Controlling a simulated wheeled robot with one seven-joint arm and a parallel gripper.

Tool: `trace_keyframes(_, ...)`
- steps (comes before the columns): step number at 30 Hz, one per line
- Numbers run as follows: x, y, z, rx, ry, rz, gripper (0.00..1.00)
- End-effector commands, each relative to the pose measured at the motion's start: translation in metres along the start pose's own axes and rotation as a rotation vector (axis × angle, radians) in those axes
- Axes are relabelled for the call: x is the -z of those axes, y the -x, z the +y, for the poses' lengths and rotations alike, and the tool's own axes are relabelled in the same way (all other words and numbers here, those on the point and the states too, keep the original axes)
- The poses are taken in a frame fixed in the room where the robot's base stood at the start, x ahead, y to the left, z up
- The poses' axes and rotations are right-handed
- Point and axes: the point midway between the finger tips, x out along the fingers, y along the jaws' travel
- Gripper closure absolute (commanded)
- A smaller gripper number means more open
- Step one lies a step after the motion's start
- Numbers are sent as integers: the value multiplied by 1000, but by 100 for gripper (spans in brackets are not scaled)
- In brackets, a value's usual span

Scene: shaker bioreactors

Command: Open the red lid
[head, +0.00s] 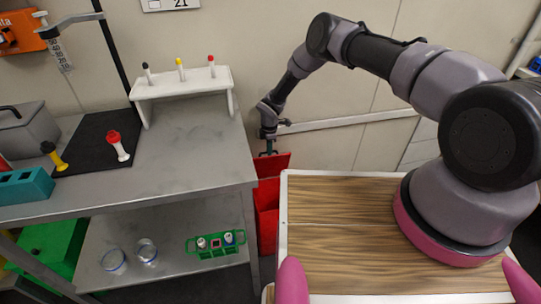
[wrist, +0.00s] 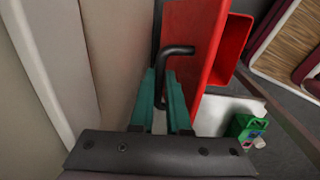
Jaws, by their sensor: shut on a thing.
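The red lid (head: 274,164) shows in the head view at the top of a red bin (head: 267,215), between the steel bench and the wooden-topped table. In the wrist view the lid (wrist: 187,45) is a tilted red panel, and the bin's rim (wrist: 236,42) shows to its right. The lid looks raised at an angle from the bin. A black bent handle (wrist: 178,50) is on the lid. My gripper (head: 268,151) is shut on this handle; its green fingers (wrist: 161,88) stand on either side of it in the wrist view.
The steel bench (head: 190,165) stands left of the bin, with a white tube rack (head: 182,84) on it. Its lower shelf holds a green rack (head: 215,245). The wooden-topped table (head: 340,240) is close on the right. The wall is right behind.

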Motion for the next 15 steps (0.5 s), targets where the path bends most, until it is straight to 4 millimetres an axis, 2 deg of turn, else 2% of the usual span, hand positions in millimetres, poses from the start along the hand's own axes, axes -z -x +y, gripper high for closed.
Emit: trace_keyframes(15, -2, -2, 9, 1, 0, -3, 100)
